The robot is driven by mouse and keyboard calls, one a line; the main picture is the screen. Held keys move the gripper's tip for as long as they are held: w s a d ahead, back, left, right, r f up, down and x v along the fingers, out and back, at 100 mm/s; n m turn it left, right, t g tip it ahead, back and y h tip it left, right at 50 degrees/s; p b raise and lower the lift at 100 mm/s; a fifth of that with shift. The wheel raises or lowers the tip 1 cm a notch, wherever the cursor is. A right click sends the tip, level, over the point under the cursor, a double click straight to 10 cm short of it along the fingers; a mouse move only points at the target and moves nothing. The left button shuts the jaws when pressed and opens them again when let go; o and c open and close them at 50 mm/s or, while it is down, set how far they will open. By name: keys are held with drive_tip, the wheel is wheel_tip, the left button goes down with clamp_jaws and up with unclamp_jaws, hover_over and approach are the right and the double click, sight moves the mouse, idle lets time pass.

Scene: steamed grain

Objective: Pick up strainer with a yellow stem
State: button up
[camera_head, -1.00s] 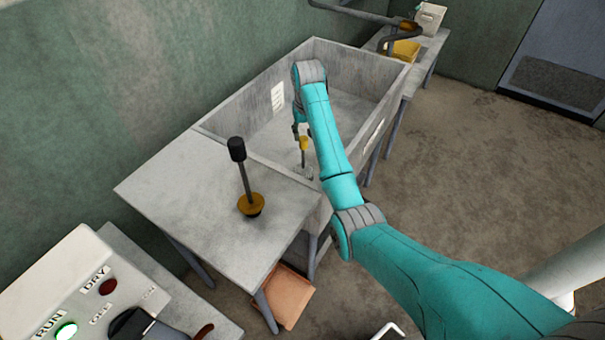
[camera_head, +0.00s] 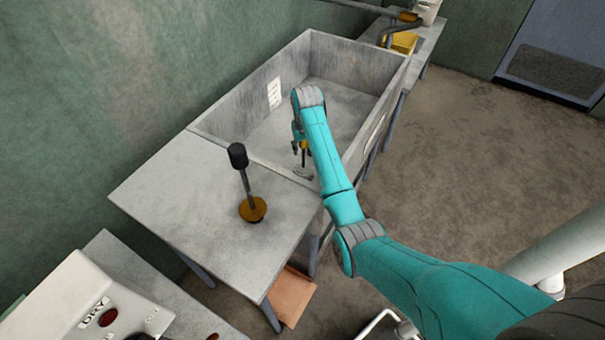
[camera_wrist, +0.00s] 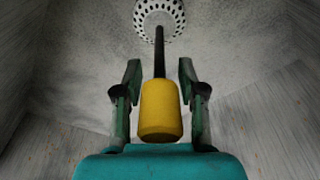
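The strainer has a yellow handle (camera_wrist: 160,112), a thin dark stem and a perforated pale head (camera_wrist: 160,20). In the head view its head (camera_head: 303,172) shows inside the grey basin, near the basin's near wall, with the handle mostly hidden by my gripper. My gripper (camera_wrist: 159,72) is open, with one finger on each side of the handle and stem. Gaps show between both fingers and the strainer. In the head view my gripper (camera_head: 299,146) is down inside the basin.
The grey basin (camera_head: 240,101) has high walls close around my gripper. A tool with a black grip (camera_head: 238,156) and brown base stands on the grey table (camera_head: 190,205) beside it. A machine with buttons (camera_head: 85,300) is at lower left. Open floor (camera_head: 450,150) lies right.

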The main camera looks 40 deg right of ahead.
clamp_jaws()
